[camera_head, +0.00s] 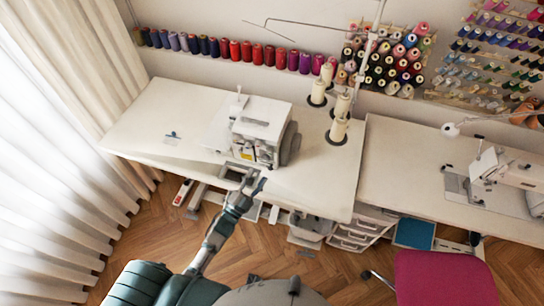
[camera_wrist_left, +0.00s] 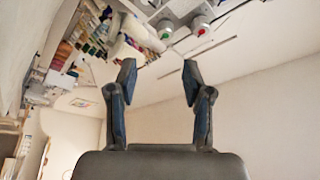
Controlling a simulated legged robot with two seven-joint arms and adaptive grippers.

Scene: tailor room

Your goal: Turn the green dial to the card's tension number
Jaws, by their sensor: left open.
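A white overlock machine (camera_head: 262,122) stands on the left table. My left gripper (camera_head: 254,182) is in front of it, near the table's front edge. In the left wrist view, the open, empty fingers of that gripper (camera_wrist_left: 159,72) point toward the machine's front. A green dial (camera_wrist_left: 165,34) is there beyond and between the fingertips, apart from them. A red dial (camera_wrist_left: 200,29) sits to its right. The dial numbers are too small to read. I cannot make out a card with a tension number. My right gripper is not in view.
Thread cones (camera_head: 338,131) stand on the table right of the machine. A small blue item (camera_head: 172,136) lies on the left part of the table. Another sewing machine (camera_head: 510,168) is on the right table. The left table top (camera_head: 150,105) is mostly clear.

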